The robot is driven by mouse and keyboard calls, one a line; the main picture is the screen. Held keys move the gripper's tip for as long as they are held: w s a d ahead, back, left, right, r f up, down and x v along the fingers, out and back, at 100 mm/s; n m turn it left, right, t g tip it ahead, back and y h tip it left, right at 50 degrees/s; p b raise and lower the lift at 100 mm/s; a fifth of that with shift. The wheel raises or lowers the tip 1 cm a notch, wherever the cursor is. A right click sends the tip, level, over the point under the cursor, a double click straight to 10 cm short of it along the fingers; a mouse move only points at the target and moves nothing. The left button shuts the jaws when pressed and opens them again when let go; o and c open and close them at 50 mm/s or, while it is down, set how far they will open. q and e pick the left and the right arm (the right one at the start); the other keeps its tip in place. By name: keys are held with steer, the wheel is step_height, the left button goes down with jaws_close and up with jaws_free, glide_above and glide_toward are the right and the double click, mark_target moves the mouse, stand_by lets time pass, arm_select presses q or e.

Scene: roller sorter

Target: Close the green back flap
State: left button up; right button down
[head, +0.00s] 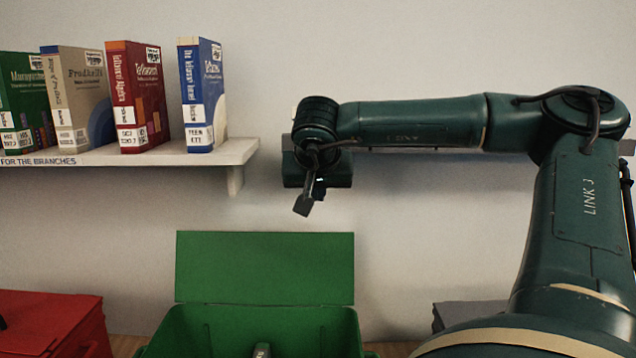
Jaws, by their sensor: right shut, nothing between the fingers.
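The green back flap (264,268) stands upright at the back of the green crate (190,335), in the lower middle of the head view. The crate's front is cut off by the bottom edge. My right gripper (304,206) is shut and empty, pointing down above the flap's top edge, right of its middle, and apart from it in the picture. A small grey object (262,350) shows at the bottom edge, in front of the crate's inside; I cannot tell what it is. My left gripper is not in view.
A white shelf (200,153) at the upper left holds several books, the blue book (203,95) nearest its right end. A red crate (50,322) is left of the green crate. A grey object (470,313) lies to the right, partly behind my arm.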

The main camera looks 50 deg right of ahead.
arm_select(q)
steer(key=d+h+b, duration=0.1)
steer(key=b, duration=0.2)
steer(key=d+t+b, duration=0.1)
steer(key=b, duration=0.3)
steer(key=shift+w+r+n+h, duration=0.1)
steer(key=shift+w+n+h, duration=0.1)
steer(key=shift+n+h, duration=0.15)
arm_select(e)
steer(key=x, duration=1.6)
steer(key=shift+s+a+f, duration=0.3)
steer(key=shift+s+f, duration=0.05)
